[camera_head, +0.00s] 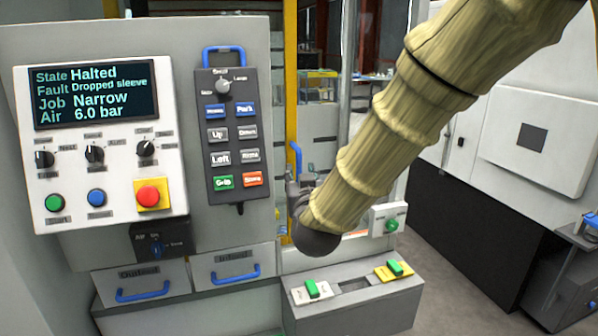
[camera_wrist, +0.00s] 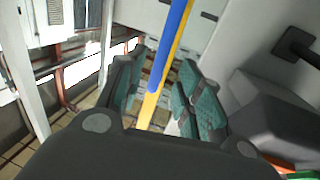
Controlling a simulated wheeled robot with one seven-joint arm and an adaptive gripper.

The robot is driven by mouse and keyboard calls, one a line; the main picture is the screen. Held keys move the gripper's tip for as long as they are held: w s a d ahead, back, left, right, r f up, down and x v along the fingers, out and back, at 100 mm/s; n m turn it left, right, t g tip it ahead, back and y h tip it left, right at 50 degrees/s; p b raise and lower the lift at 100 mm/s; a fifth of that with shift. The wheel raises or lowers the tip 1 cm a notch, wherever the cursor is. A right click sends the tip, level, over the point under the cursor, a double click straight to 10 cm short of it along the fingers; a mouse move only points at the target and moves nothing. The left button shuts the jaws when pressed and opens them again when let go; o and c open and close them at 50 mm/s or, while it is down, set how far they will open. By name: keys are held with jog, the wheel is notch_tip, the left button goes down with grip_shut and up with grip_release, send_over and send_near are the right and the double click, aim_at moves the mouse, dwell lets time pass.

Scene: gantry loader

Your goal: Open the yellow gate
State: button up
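The yellow gate (camera_head: 291,65) shows as a yellow upright edge beside the control panel, with clear openings to its right. Its blue handle (camera_head: 296,158) sits low on that edge. My gripper (camera_head: 298,188) is right at the handle, partly hidden behind my wrist. In the wrist view, my gripper (camera_wrist: 165,78) is open, its teal pads apart. The blue handle (camera_wrist: 172,45) and the yellow gate edge (camera_wrist: 149,110) run through the gap between the fingers. I cannot tell whether either pad touches the handle.
The control panel (camera_head: 185,170) with its screen (camera_head: 95,93) and a hanging pendant (camera_head: 236,135) stands left. A low grey box (camera_head: 350,312) with green buttons is below my wrist. A white cabinet (camera_head: 535,135) is at right. Open floor (camera_head: 455,270) lies between.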

jog(key=s+d, duration=0.1)
jog(key=s, duration=0.5)
jog(key=shift+s+d, duration=0.15)
jog(key=shift+s, duration=0.2)
